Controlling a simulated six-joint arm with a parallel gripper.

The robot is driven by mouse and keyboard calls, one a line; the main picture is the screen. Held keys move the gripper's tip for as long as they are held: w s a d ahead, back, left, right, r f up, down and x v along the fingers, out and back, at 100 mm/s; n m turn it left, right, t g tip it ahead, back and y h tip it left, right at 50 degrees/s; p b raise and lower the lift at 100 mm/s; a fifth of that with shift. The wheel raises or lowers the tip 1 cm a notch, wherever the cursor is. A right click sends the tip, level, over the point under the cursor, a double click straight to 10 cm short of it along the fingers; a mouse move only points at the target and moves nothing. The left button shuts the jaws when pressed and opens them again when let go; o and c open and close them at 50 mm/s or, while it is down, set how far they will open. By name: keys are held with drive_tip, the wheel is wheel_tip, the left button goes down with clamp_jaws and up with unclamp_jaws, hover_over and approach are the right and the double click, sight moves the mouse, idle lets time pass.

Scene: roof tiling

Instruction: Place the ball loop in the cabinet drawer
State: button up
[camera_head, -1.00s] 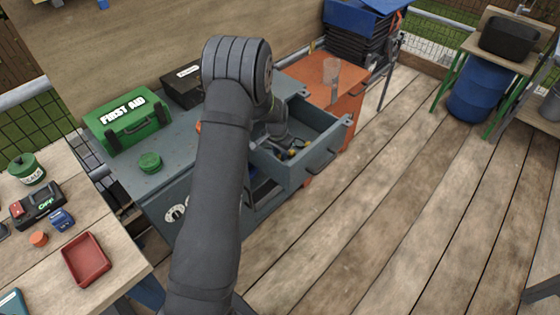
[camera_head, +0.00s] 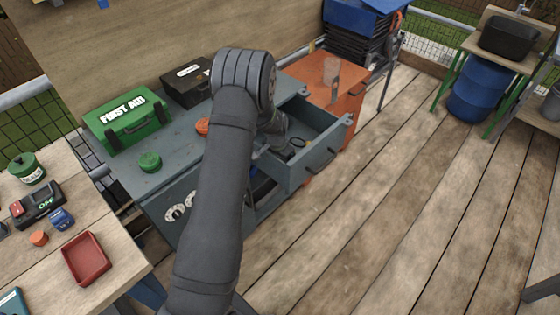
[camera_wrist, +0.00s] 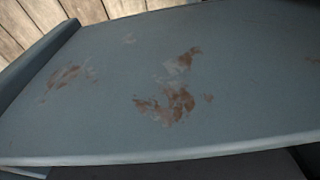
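The grey-blue cabinet (camera_head: 160,182) has its top drawer (camera_head: 318,158) pulled open. My gripper (camera_head: 287,152) is low over or in the open drawer, mostly hidden by my own wrist and the drawer wall. A small dark, ring-like shape (camera_head: 298,142) shows beside it; I cannot tell whether it is the ball loop or part of the gripper. The fingers are not clear enough to show open or shut.
A green first aid box (camera_head: 125,122), a black box (camera_head: 188,84), a green round item (camera_head: 149,162) and an orange item (camera_head: 202,127) sit on the cabinet top. An orange cabinet (camera_head: 322,72) adjoins it. A wooden table (camera_head: 120,272) stands at left.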

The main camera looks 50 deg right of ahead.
wheel_tip(320, 180, up, 12)
drive_tip(key=a, duration=0.1)
drive_tip(key=shift+a, duration=0.25)
idle(0.4)
drive_tip(key=shift+r, duration=0.1)
drive_tip(key=f, duration=0.3)
drive_tip(key=d+f, duration=0.1)
drive_tip(key=f, duration=0.7)
drive_tip(key=shift+d+f, duration=0.15)
drive_tip(key=shift+f, duration=0.05)
drive_tip(key=shift+d+f, duration=0.15)
drive_tip(key=shift+f, duration=0.05)
wheel_tip(320, 180, up, 4)
drive_tip(key=shift+r, duration=0.1)
